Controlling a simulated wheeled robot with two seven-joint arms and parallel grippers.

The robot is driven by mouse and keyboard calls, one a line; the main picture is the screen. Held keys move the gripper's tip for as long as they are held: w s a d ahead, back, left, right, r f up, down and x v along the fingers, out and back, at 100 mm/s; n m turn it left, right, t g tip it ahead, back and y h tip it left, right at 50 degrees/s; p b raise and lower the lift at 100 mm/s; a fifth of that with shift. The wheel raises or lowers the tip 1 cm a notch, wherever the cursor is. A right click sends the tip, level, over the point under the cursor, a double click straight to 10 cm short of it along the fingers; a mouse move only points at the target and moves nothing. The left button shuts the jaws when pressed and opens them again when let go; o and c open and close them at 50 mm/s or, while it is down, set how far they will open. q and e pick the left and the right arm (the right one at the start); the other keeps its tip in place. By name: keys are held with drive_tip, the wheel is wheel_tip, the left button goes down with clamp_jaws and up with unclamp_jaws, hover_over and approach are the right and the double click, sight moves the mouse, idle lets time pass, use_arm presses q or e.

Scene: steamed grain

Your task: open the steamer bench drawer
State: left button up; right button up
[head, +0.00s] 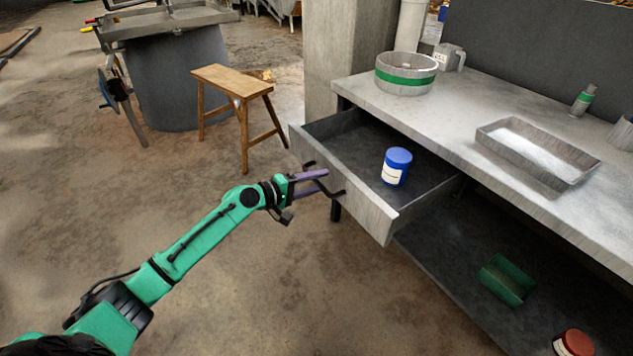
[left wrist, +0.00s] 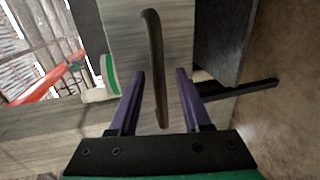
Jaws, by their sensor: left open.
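The steamer bench (head: 460,110) stands at the right of the head view. Its drawer (head: 369,206) is pulled well out, with its inside showing. A blue-lidded jar (head: 396,166) stands upright in the drawer. The dark handle (left wrist: 155,65) on the drawer front lies between my left gripper's fingers in the left wrist view. My left gripper (head: 326,181) is open at the drawer front, with its purple fingers (left wrist: 160,85) on either side of the handle. I cannot tell whether a finger touches it. My right gripper is not in view.
On the bench top are a round green-banded sieve (head: 405,73), a metal tray (head: 537,152) and a small bottle (head: 583,100). A green scoop-like container (head: 507,279) and a red-lidded jar (head: 573,343) are on the lower shelf. A wooden stool (head: 233,82) stands left of the drawer. The floor in front is clear.

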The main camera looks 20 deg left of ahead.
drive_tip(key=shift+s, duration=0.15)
use_arm(q)
drive_tip(key=shift+s+a, duration=0.15)
drive_tip(key=shift+a, duration=0.05)
drive_tip(key=v, duration=1.4)
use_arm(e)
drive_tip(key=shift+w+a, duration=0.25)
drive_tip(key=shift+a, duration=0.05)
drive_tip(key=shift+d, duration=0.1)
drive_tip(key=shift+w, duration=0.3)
